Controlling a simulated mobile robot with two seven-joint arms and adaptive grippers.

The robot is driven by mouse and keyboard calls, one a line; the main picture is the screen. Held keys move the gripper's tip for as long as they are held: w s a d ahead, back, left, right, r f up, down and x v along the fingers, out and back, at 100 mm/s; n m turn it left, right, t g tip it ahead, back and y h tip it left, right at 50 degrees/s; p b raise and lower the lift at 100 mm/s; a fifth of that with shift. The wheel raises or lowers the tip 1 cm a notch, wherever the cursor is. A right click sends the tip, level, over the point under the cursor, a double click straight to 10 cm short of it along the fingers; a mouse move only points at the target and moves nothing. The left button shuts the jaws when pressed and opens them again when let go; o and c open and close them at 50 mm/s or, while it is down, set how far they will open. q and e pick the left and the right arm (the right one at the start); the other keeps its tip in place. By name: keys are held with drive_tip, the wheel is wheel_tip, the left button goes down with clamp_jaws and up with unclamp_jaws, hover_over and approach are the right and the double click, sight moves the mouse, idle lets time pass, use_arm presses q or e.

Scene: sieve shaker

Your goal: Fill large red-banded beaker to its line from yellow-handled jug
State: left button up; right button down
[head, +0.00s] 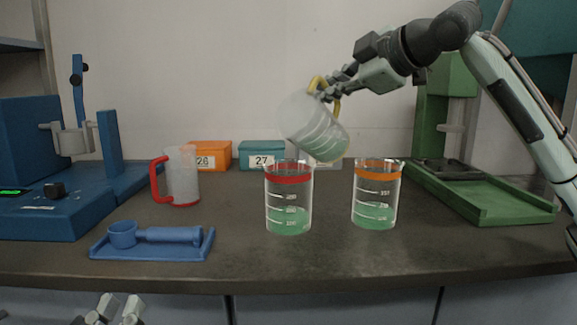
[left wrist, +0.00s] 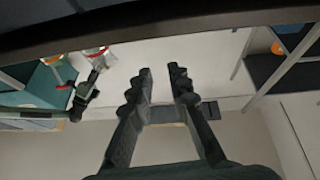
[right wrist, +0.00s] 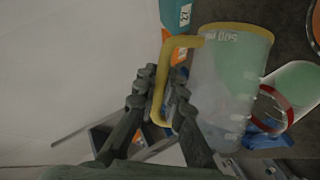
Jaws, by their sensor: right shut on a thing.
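The yellow-handled jug (head: 318,128) hangs tilted above the bench, its lower end to the right, above and between the two beakers. Green liquid is gathered toward that lower end; I see no stream falling. My right gripper (head: 328,92) is shut on its yellow handle (right wrist: 160,82). The large red-banded beaker (head: 288,200) stands upright below the jug, with green liquid in its lower part, well below the red band. Its red ring also shows in the right wrist view (right wrist: 272,110). My left gripper (head: 118,309) is open and empty below the bench's front edge; its spread fingers show in the left wrist view (left wrist: 160,85).
An orange-banded beaker (head: 376,195) with green liquid stands close right of the red-banded one. A red-handled jug (head: 181,177), a blue tray (head: 150,252) with a scoop, and blue equipment (head: 35,170) are left. A green machine (head: 480,195) is right. The front centre bench is clear.

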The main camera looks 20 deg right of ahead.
use_arm(q)
drive_tip(key=shift+s+a+r+t+b, duration=0.35)
drive_tip(key=shift+r+t, duration=0.25)
drive_tip(key=shift+r, duration=0.1)
drive_tip(key=shift+s+a+r+t+b, duration=0.2)
drive_tip(key=shift+s+r+t+b, duration=0.15)
drive_tip(key=shift+r+t, duration=0.3)
use_arm(e)
drive_tip(key=shift+s+a+n, duration=0.2)
drive_tip(key=shift+a+n, duration=0.2)
use_arm(q)
drive_tip(key=shift+s+a+r+t+b, duration=0.25)
drive_tip(key=shift+s+r+t+b, duration=0.1)
drive_tip(key=shift+s+t, duration=0.1)
use_arm(e)
drive_tip(key=shift+s+a+r+t, duration=0.1)
drive_tip(key=shift+a+t, duration=0.05)
drive_tip(key=shift+t, duration=0.15)
idle(0.4)
use_arm(q)
drive_tip(key=shift+s+a+r+t, duration=0.15)
drive_tip(key=shift+s+r+t, duration=0.05)
drive_tip(key=shift+r+t, duration=0.1)
use_arm(e)
drive_tip(key=shift+s+a+r+n+h, duration=0.1)
drive_tip(key=shift+a+r+n+h, duration=0.1)
drive_tip(key=shift+n+h, duration=0.15)
idle(1.6)
